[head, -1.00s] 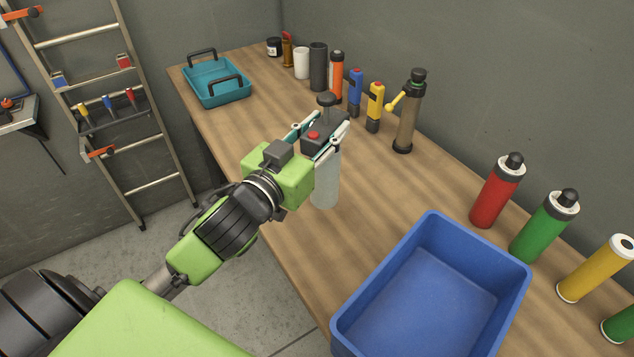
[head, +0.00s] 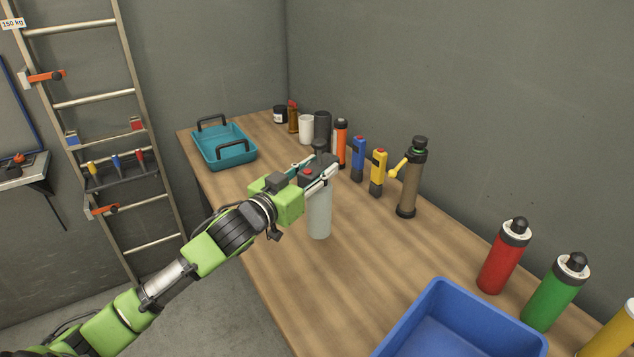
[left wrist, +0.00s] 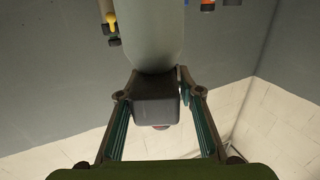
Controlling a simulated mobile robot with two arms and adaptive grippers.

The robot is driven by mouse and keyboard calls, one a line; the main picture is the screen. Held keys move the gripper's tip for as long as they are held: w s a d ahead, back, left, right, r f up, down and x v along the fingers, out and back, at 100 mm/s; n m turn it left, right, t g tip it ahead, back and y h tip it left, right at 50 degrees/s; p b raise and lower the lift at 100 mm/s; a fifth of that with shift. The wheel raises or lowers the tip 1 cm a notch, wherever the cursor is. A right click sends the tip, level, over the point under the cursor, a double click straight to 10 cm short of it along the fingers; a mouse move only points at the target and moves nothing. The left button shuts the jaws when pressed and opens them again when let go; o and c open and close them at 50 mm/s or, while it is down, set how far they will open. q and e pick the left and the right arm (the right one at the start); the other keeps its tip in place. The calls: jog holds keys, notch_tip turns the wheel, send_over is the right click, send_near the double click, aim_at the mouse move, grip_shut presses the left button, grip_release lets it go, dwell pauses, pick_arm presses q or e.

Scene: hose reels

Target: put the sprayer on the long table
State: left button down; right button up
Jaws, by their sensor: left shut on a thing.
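The sprayer (head: 319,215) is a pale grey bottle with a dark top and a red button. My left gripper (head: 318,172) is shut on its dark head, and the bottle hangs upright below the fingers. In the left wrist view the pale bottle (left wrist: 150,35) is at the top, with its dark head between the fingers (left wrist: 157,95). The long table (head: 290,290) is wooden and runs along the wall. The sprayer shows over its middle part; I cannot tell whether its base touches the top. My right gripper is not in view.
A teal tray (head: 204,158) stands at the far end. Several bottles and tools line the wall side, among them a brown pump (head: 409,185) with a yellow handle. A red bottle (head: 504,258) and a blue bin (head: 435,290) are nearer. Bare wood lies between.

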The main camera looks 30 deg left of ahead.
pick_arm(q)
jog(key=shift+w+a+f, duration=0.45)
jog(key=shift+w+f, duration=0.2)
jog(key=shift+f, duration=0.15)
notch_tip(320, 180, down, 3)
jog(key=shift+w+f+p, duration=0.1)
jog(key=shift+f+p, duration=0.05)
jog(key=shift+p, duration=0.25)
jog(key=shift+f, duration=0.1)
jog(key=c, duration=1.4)
grip_release()
jog(key=shift+f, duration=0.15)
jog(key=shift+s+a+b, duration=0.3)
jog(key=shift+s+b, duration=0.05)
jog(key=shift+s, duration=1.65)
jog(key=shift+s+a+b, duration=0.25)
jog(key=shift+s+b, duration=0.05)
jog(key=shift+s, duration=1.7)
jog(key=shift+s+a+b, duration=0.3)
jog(key=shift+s+b, duration=0.05)
jog(key=shift+s, duration=1.65)
